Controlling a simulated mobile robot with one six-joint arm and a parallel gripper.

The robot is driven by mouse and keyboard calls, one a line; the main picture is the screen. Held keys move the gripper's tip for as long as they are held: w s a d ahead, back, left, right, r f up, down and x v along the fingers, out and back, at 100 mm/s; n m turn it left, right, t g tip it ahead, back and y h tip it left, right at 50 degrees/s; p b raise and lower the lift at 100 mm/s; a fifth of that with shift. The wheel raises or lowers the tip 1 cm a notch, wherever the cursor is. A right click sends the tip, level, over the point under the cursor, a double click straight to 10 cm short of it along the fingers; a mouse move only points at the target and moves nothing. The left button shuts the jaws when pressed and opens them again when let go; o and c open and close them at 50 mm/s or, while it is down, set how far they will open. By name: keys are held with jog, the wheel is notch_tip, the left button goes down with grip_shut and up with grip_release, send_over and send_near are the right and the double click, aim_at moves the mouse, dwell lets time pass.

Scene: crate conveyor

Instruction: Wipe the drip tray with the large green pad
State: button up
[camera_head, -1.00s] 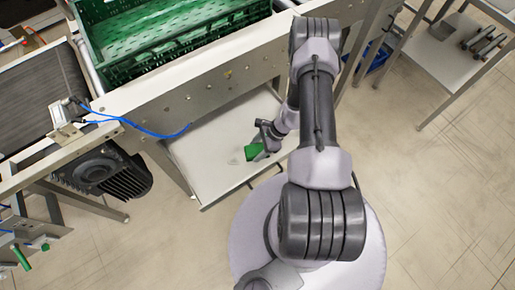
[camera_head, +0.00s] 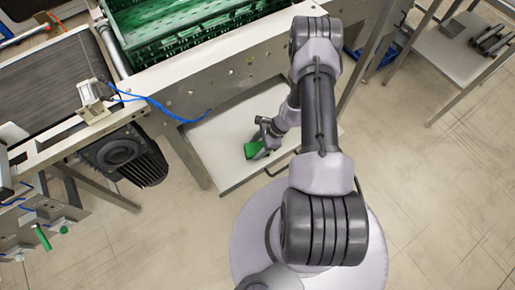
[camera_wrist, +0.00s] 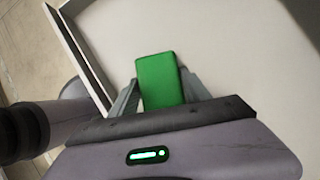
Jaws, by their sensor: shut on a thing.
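The drip tray (camera_head: 215,145) is a broad pale tray with a low rim, under the conveyor frame in the head view. It fills much of the wrist view (camera_wrist: 235,45). My gripper (camera_head: 260,147) is over the tray's front part, shut on the green pad (camera_head: 252,151). In the wrist view the pad (camera_wrist: 158,75) stands out between the two fingers and lies against the tray's pale surface. I cannot tell whether it touches the tray. No mark shows on the visible tray surface; the part beneath the pad and gripper is hidden.
The conveyor frame (camera_head: 235,75) runs above the tray, with a green crate (camera_head: 150,48) on it. A dark motor (camera_head: 122,158) hangs left of the tray. A blue cable (camera_head: 165,108) droops along the frame. A side table (camera_head: 455,62) stands right. The floor in front is open.

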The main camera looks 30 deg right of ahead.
aim_at(252, 148)
notch_tip(252, 148, up, 3)
jog(key=shift+a+f+p, duration=0.1)
jog(key=shift+f+p, duration=0.1)
jog(key=shift+p, duration=0.45)
jog(key=shift+r+p, duration=0.3)
jog(key=shift+r, duration=0.1)
jog(key=shift+r+p, duration=1.45)
jog(key=shift+r, duration=0.95)
